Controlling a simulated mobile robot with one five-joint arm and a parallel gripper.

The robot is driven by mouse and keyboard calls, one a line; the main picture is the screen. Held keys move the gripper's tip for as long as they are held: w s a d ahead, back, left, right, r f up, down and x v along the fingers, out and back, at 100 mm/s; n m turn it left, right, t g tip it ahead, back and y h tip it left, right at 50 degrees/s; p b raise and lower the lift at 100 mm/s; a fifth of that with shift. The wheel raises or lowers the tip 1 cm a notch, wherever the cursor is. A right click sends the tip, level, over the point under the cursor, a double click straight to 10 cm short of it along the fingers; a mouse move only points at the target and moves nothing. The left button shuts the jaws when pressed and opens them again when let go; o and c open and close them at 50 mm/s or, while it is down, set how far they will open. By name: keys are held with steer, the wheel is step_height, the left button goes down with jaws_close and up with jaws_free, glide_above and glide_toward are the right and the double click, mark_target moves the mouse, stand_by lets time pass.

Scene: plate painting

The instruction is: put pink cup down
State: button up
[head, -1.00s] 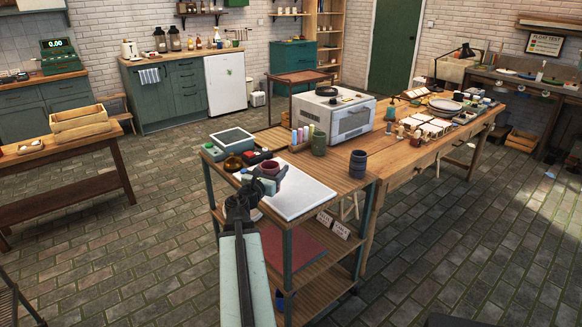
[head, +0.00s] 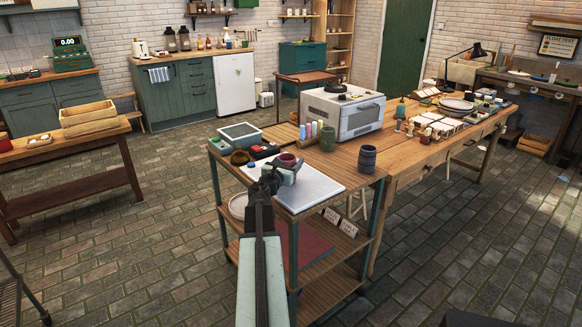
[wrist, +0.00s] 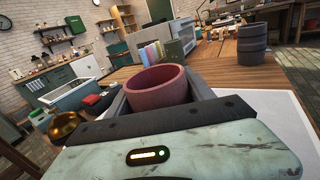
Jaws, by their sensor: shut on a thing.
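The pink cup (head: 288,160) is a small, dusky pink, open-topped cup, held upright. My gripper (head: 284,170) is shut on it, over the back left part of the white board (head: 318,191) on the cart top. In the wrist view, the cup (wrist: 158,90) sits between the two grey jaws, its empty inside showing. The cup's base is hidden behind my gripper, so I cannot tell whether it touches the board.
A green cup (head: 327,139) and a dark blue-grey cup (head: 367,158) stand behind and right of the board. A white oven (head: 341,112) stands behind. The board's right part is clear.

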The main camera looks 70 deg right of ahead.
steer(key=shift+w+a+r, duration=0.1)
steer(key=o, duration=1.8)
steer(key=shift+c, duration=0.2)
